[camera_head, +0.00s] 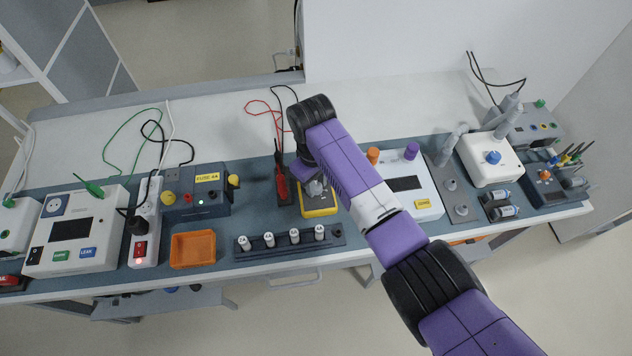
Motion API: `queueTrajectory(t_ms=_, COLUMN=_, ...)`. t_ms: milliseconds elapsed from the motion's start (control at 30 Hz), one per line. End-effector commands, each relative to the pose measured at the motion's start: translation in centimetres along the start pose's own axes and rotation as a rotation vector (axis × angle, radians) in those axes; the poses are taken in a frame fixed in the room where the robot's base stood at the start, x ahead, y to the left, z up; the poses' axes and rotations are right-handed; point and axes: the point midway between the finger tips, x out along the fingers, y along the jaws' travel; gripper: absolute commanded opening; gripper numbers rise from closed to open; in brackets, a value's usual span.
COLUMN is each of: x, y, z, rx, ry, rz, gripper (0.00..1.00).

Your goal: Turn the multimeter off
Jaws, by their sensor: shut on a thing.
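The multimeter (320,212) has a yellow case and lies on the blue-grey mat near the middle of the bench, in the head view. My gripper (314,187) comes down on it from above and is shut at its face, on what seems to be its dial. My purple arm and wrist cover the upper part of the multimeter. The dial's pointer and the display cannot be made out.
Red and black test leads (281,185) lie just left of the multimeter. A rack of white cylinders (290,243) stands in front. An orange tray (193,249) and a fuse box (196,192) are further left. A white device (412,187) stands close on the right.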

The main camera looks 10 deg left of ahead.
Motion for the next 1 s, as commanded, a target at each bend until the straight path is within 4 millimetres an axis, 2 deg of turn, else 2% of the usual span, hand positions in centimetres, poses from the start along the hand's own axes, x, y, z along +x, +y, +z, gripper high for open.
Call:
queueTrajectory(t_ms=33, x=-0.1, y=0.1, z=-0.1, rx=-0.001, ry=0.002, rz=0.002, gripper=0.34)
queueTrajectory(t_ms=100, x=-0.1, y=0.1, z=-0.1, rx=-0.001, ry=0.002, rz=0.002, gripper=0.48)
queueTrajectory(t_ms=133, x=-0.1, y=0.1, z=-0.1, rx=-0.001, ry=0.002, rz=0.001, gripper=0.50)
queueTrajectory(t_ms=467, x=-0.2, y=0.0, z=-0.1, rx=0.000, ry=0.002, rz=0.001, gripper=0.50)
queueTrajectory(t_ms=567, x=-1.1, y=0.0, z=-0.1, rx=0.000, ry=0.002, rz=0.001, gripper=0.50)
queueTrajectory(t_ms=800, x=-4.9, y=0.1, z=-0.1, rx=0.000, ry=0.005, rz=0.002, gripper=0.50)
queueTrajectory(t_ms=1000, x=-7.2, y=0.0, z=-0.1, rx=0.000, ry=0.002, rz=0.001, gripper=0.50)
